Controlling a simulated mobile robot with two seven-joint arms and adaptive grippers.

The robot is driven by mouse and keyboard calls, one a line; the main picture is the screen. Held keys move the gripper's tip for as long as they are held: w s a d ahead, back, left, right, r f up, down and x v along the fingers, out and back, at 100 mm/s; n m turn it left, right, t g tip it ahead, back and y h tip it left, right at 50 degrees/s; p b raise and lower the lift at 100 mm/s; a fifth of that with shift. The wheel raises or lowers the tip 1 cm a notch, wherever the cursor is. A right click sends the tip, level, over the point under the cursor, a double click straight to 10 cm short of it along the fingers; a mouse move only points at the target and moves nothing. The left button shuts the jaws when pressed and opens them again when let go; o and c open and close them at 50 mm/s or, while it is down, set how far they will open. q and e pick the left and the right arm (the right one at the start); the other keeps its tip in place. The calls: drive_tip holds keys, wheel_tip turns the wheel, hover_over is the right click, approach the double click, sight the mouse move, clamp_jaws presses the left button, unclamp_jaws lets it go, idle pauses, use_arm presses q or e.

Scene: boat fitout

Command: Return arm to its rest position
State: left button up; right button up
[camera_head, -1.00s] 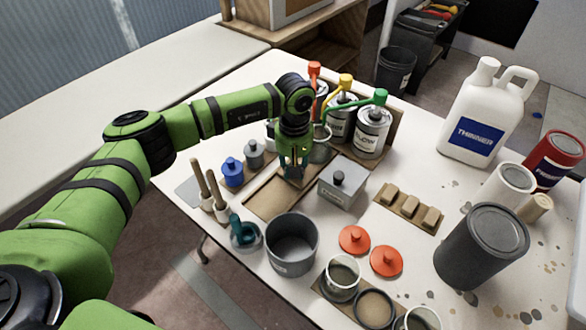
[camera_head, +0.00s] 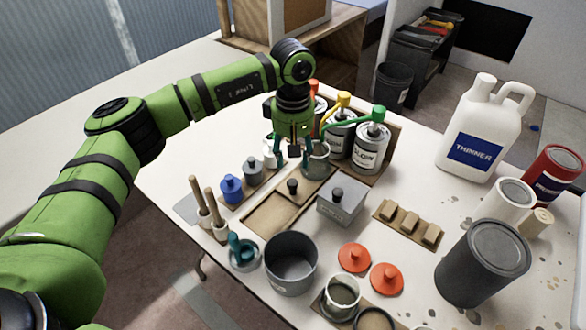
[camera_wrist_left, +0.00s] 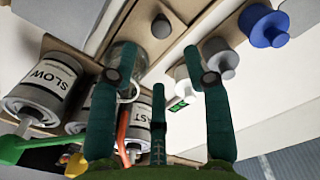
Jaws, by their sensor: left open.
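My left arm comes in from the left in the head view. Its gripper (camera_head: 293,163) points down, open and empty, above the table near a wooden tray (camera_head: 262,217). A small dark-knobbed piece (camera_head: 292,187) sits at the tray's back end, below and apart from the fingers. In the left wrist view my open left gripper (camera_wrist_left: 155,65) has nothing between its fingers. A clear jar (camera_wrist_left: 122,58) shows behind one finger there; it also shows in the head view (camera_head: 317,160), close beside the gripper. My right gripper is not in view.
Pump cans with red, yellow and green (camera_head: 371,147) tops stand just right of the gripper. A grey knobbed box (camera_head: 342,202), grey pot (camera_head: 290,265) and thinner jug (camera_head: 482,135) occupy the table. The air above the near-left edge holds only my arm.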

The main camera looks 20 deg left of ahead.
use_arm(q)
wheel_tip(320, 180, up, 2)
drive_tip(key=shift+r, duration=0.15)
idle(0.4)
